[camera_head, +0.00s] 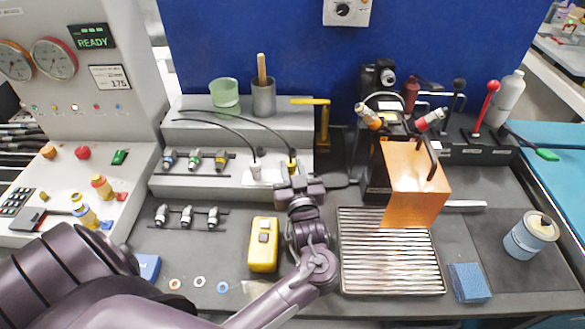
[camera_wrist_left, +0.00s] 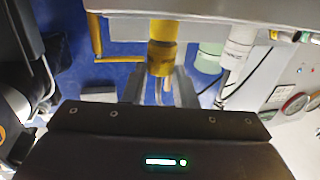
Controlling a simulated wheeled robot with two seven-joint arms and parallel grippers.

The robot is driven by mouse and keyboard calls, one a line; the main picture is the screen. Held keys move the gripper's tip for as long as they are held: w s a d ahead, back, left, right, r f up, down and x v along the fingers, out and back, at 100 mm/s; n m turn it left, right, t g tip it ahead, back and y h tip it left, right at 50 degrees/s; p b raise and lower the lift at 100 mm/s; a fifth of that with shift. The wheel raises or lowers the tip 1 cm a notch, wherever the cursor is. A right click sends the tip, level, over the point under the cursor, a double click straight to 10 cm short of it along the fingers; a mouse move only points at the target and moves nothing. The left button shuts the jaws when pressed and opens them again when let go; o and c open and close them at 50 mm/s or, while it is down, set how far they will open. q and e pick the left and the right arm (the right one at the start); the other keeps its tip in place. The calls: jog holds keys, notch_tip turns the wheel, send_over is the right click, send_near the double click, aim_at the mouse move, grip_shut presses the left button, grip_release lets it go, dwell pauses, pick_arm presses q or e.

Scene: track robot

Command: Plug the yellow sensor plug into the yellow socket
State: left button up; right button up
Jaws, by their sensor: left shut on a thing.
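The yellow sensor plug (camera_head: 292,164) stands upright at the right end of the grey stepped bench, with a black cable arching from it. My left gripper (camera_head: 291,178) is shut on it. In the left wrist view, the plug (camera_wrist_left: 162,50) sits between the two fingers (camera_wrist_left: 160,88), its far end close to the grey surface; I cannot tell if it touches. The yellow socket (camera_head: 220,158) is the rightmost of three sockets on the bench, left of the gripper and apart from the plug. My right gripper is not in view.
A white plug (camera_head: 256,170) with its own cable stands just left of the yellow plug; it also shows in the left wrist view (camera_wrist_left: 237,45). A green socket (camera_head: 194,158) and a blue socket (camera_head: 169,158) adjoin the yellow one. A yellow meter (camera_head: 263,245) lies in front.

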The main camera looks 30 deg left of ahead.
pick_arm(q)
jog(key=shift+f, duration=0.3)
jog(key=o, duration=1)
jog(key=shift+o, duration=0.2)
jog(key=shift+r, duration=0.15)
notch_tip(320, 180, up, 20)
jog(key=p, duration=1.6)
